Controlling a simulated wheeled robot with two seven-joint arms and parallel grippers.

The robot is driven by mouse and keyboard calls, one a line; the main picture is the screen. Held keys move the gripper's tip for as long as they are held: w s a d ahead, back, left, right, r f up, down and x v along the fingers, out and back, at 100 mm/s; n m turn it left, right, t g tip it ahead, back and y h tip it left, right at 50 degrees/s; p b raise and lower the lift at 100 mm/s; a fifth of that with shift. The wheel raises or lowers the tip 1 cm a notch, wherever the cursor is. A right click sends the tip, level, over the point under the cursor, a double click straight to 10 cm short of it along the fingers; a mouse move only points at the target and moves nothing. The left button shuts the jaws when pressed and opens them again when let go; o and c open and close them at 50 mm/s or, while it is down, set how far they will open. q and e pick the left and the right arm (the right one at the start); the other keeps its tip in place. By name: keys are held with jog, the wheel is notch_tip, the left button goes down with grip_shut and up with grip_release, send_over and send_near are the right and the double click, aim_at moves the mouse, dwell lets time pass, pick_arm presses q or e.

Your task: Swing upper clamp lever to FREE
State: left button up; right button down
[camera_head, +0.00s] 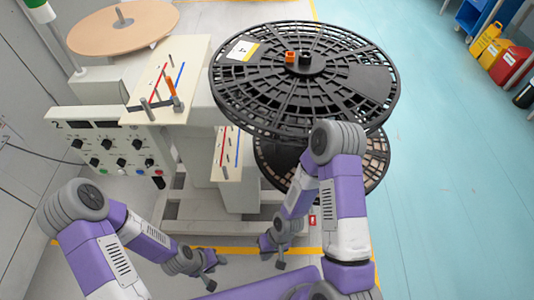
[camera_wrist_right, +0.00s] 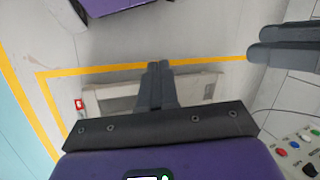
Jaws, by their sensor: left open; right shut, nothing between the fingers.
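The upper clamp plate (camera_head: 150,82) is a cream panel with a red line and a blue line, at the upper left of the head view. Its lever (camera_head: 171,88) has an orange handle and a dark grey base near the plate's front right corner. Which line the lever follows is hard to tell. My left gripper (camera_head: 216,272) is open and empty, low in front of the station and well below the plate. My right gripper (camera_head: 280,264) is shut and empty, to its right; its closed fingers show in the right wrist view (camera_wrist_right: 157,70). Neither gripper touches the lever.
A large black reel (camera_head: 250,95) stands right of the upper plate, with another reel (camera_head: 375,165) below it. A lower cream plate (camera_head: 222,172) sits under the upper one. A knob panel (camera_head: 95,125) is at left. Floor at right (camera_head: 460,200) is clear.

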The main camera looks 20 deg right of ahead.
jog(key=w+d+n+h+b, duration=0.6)
jog(key=w+n+h, duration=0.2)
jog(key=h, duration=0.4)
jog(key=w+a+r+t+h+b, duration=0.1)
jog(key=w+a+r+t+h, duration=0.2)
jog(key=w+r+t, duration=0.3)
jog(key=w+a+r+t+h+b, duration=0.2)
jog(key=w+a+r+t, duration=0.4)
jog(key=r, duration=0.6)
jog(key=shift+w+a+r+n+t+h, duration=0.15)
jog(key=shift+w+a+n+t+h, duration=0.25)
jog(key=shift+w, duration=0.65)
jog(key=shift+d, duration=0.2)
